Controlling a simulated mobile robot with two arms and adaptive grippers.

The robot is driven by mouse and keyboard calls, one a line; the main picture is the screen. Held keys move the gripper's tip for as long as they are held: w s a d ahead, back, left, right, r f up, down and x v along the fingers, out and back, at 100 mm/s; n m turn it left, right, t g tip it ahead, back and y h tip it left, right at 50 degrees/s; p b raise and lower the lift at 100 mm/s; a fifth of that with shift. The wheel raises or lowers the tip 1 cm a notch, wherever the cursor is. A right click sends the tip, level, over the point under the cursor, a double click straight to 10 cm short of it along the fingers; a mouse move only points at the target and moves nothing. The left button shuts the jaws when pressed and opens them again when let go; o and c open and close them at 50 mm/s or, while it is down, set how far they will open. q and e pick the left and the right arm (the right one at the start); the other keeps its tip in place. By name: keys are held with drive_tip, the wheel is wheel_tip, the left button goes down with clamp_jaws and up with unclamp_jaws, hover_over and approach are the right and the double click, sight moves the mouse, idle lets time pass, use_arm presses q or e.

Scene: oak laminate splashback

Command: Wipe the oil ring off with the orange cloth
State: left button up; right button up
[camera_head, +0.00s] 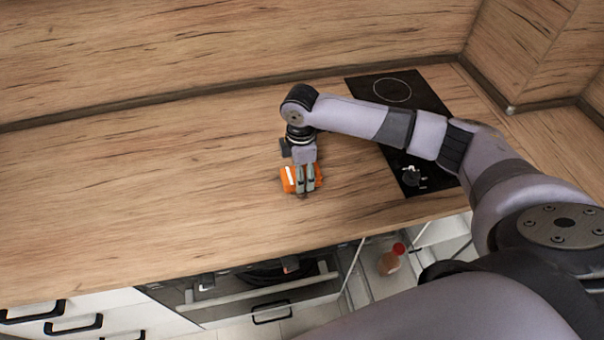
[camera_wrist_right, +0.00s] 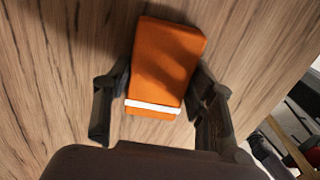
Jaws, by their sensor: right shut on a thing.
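The orange cloth (camera_head: 287,181) is a folded block with a white stripe, on or just above the wooden worktop (camera_head: 150,200), near its front edge. My right gripper (camera_head: 304,188) points down with its fingers around the cloth. In the right wrist view the cloth (camera_wrist_right: 168,62) sits between the two dark fingers of the gripper (camera_wrist_right: 158,100), shut on it. I cannot make out an oil ring on the wood; the cloth and gripper hide the patch beneath them. My left gripper is not in view.
A black hob (camera_head: 408,170) with a white cooking-zone circle lies to the right, partly behind my right arm. Below the front edge, an open drawer (camera_head: 250,290) holds dark items, and a red-capped bottle (camera_head: 389,262) stands to its right. The worktop's left side is clear.

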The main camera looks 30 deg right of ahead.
sight(305, 192)
drive_tip(key=shift+s+a+r+p, duration=0.1)
drive_tip(key=shift+s+a+p, duration=0.05)
drive_tip(key=shift+s+p, duration=0.6)
drive_tip(key=shift+s+a+p, duration=0.2)
drive_tip(key=shift+s+p, duration=0.7)
drive_tip(key=shift+s+a+f, duration=0.1)
drive_tip(key=shift+s+f, duration=0.1)
drive_tip(key=shift+s, duration=0.2)
drive_tip(key=shift+s+p, duration=0.3)
drive_tip(key=shift+p, duration=0.35)
drive_tip(key=shift+s+a+p, duration=0.2)
drive_tip(key=shift+s+p, duration=0.25)
drive_tip(key=shift+s, duration=0.15)
drive_tip(key=shift+w+d+r, duration=0.1)
drive_tip(key=shift+w+d, duration=0.05)
drive_tip(key=shift+w, duration=0.4)
drive_tip(key=shift+w+d, duration=0.1)
drive_tip(key=shift+w, duration=0.45)
drive_tip(key=shift+w+d+b, duration=0.2)
drive_tip(key=shift+w+b, duration=0.1)
drive_tip(key=shift+w, duration=0.75)
drive_tip(key=shift+w, duration=0.1)
